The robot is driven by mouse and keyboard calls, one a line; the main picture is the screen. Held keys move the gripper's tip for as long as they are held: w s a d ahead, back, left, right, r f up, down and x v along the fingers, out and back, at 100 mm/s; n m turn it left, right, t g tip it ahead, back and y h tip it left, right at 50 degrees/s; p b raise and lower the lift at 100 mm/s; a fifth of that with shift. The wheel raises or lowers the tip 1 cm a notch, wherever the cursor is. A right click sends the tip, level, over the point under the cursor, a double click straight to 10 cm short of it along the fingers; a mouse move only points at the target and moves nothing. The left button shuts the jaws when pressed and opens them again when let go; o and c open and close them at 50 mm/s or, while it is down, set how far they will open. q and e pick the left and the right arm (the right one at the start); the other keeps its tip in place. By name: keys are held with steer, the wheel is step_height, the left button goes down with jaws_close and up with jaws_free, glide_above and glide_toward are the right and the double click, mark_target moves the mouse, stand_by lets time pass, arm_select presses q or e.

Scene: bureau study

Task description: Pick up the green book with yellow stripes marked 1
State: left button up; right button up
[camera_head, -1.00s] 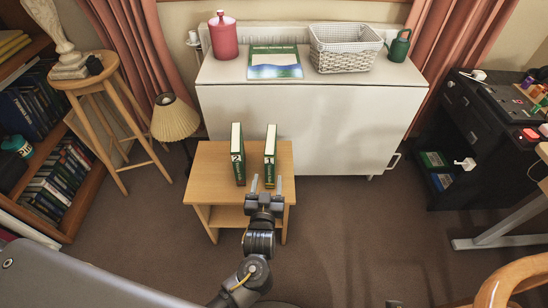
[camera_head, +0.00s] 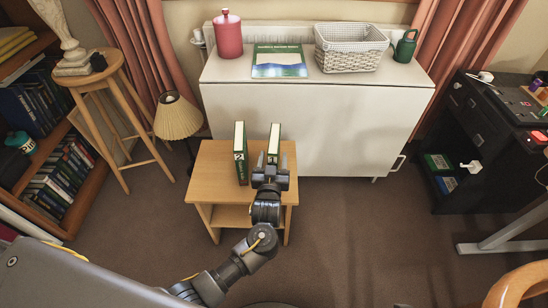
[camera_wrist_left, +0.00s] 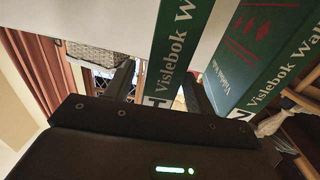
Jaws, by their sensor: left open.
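Two green books with white page edges stand upright on a small wooden table (camera_head: 217,165). The right-hand book, marked 1 (camera_head: 274,136), shows its top above my left gripper (camera_head: 272,160); its lower part is hidden. The left-hand book, marked 2 (camera_head: 240,150), stands beside it with a narrow gap. My left gripper is open, with its fingers on either side of book 1. In the left wrist view, the spine of book 1 (camera_wrist_left: 182,35) runs down between the dark fingers, and book 2 (camera_wrist_left: 255,50) is to the right. I cannot tell whether the fingers touch book 1. My right gripper is not in view.
A lamp (camera_head: 177,117) and stool (camera_head: 125,125) are left.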

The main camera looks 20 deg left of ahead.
arm_select(q)
steer(key=w, duration=0.2)
steer(key=shift+w+a, duration=0.2)
steer(key=shift+w, duration=0.15)
steer(key=c, duration=1.1)
jaws_close()
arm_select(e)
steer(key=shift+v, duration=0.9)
